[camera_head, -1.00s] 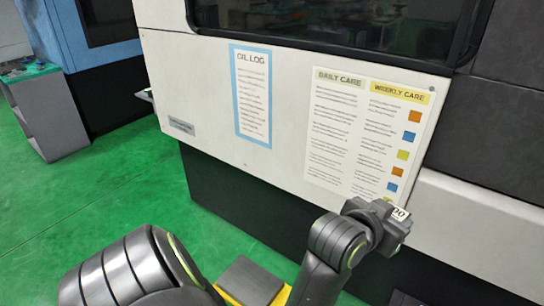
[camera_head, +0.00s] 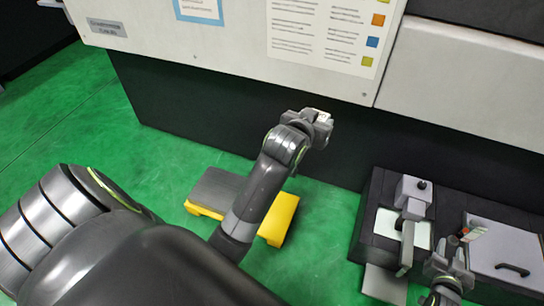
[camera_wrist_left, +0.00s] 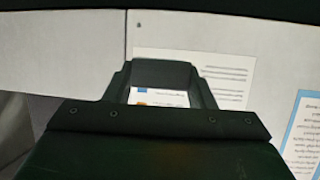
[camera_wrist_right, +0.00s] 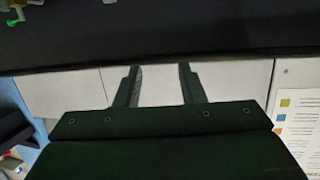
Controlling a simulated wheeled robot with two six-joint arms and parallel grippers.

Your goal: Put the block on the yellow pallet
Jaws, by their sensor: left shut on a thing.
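The yellow pallet (camera_head: 284,220) sits on the green floor below the machine front, partly hidden behind my left arm. A flat grey slab (camera_head: 217,187) lies on its left part. My left gripper (camera_head: 318,122) is shut on a small grey block (camera_head: 322,117) with a pale, lettered face, held above and right of the pallet. In the left wrist view a dark bar, apparently the block (camera_wrist_left: 160,73), spans the fingertips. My right gripper (camera_head: 450,255) is in front of the black bench at right. The right wrist view shows its fingers (camera_wrist_right: 158,75) apart and empty.
The machine's white panel with posters (camera_head: 325,35) and its dark base (camera_head: 230,120) rise behind the pallet. At right a black bench (camera_head: 372,235) carries a grey vise-like fixture (camera_head: 413,195) and a grey lidded box (camera_head: 500,255). Green floor (camera_head: 100,140) is clear at left.

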